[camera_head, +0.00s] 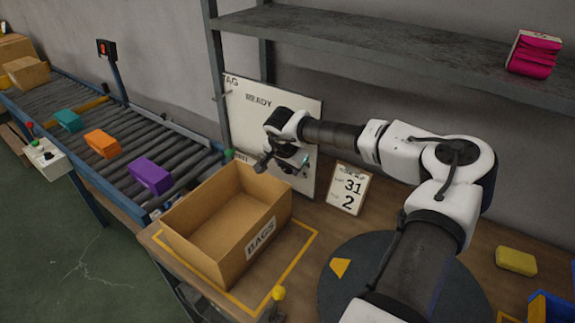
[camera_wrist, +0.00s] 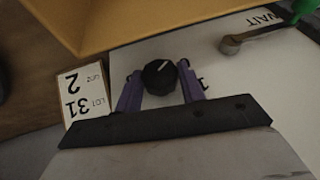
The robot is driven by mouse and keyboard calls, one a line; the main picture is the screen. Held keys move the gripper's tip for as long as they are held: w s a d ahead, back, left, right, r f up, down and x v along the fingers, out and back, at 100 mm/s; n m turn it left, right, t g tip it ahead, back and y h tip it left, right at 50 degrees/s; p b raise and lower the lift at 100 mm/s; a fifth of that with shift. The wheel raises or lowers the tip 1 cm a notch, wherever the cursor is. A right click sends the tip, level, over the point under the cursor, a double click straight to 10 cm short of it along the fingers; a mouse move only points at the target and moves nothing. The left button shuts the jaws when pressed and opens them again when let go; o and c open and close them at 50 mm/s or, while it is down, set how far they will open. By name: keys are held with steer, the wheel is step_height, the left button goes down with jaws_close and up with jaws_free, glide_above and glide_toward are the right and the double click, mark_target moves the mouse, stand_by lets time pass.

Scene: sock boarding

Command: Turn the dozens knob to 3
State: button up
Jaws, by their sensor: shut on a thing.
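The dozens knob (camera_wrist: 159,77) is a round black knob with a white pointer line, on a white panel (camera_wrist: 213,100). In the wrist view the line points up and to the right. The purple fingers of my gripper (camera_wrist: 158,84) stand on either side of the knob and are shut on it. A printed "1" shows just right of the right finger; other dial numbers are hidden or out of view. In the head view my gripper (camera_head: 289,160) is at the panel's lower right, and the arm hides the knob.
A card (camera_head: 348,188) showing 31 and 2 leans right of the panel. An open cardboard box (camera_head: 248,243) stands in front. A green-tipped lever (camera_wrist: 232,43) is near the WAIT mark. A shelf (camera_head: 400,52) runs above the arm. A conveyor (camera_head: 115,145) with coloured blocks is left.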

steer(key=shift+f+b, duration=0.15)
steer(key=shift+b, duration=0.2)
steer(key=b, duration=0.2)
steer(key=t+y+b, duration=0.1)
steer(key=b, duration=0.2)
steer(key=shift+s+d+f+y, duration=0.1)
steer(key=shift+d+f+y, duration=0.1)
steer(key=shift+f+y, duration=0.15)
steer(key=t+y+b, duration=0.1)
steer(key=b, duration=0.2)
steer(key=m+t+y+b, duration=0.1)
steer(key=b, duration=0.3)
steer(key=shift+s+d+f, duration=0.1)
steer(key=shift+d+f, duration=0.05)
steer(key=shift+f, duration=0.15)
steer(key=m+t+y+b, duration=0.1)
steer(key=t+y+b, duration=0.1)
steer(key=b, duration=0.8)
steer(key=shift+s+y, duration=0.1)
steer(key=shift+y, duration=0.45)
steer(key=t+b, duration=0.1)
steer(key=b, duration=0.2)
steer(key=shift+r+y, duration=0.1)
steer(key=shift+y, duration=0.3)
steer(key=shift+r+b, duration=0.1)
steer(key=shift+b, duration=0.35)
steer(key=o, duration=1)
steer(key=shift+r, duration=0.1)
steer(key=shift+d, duration=0.1)
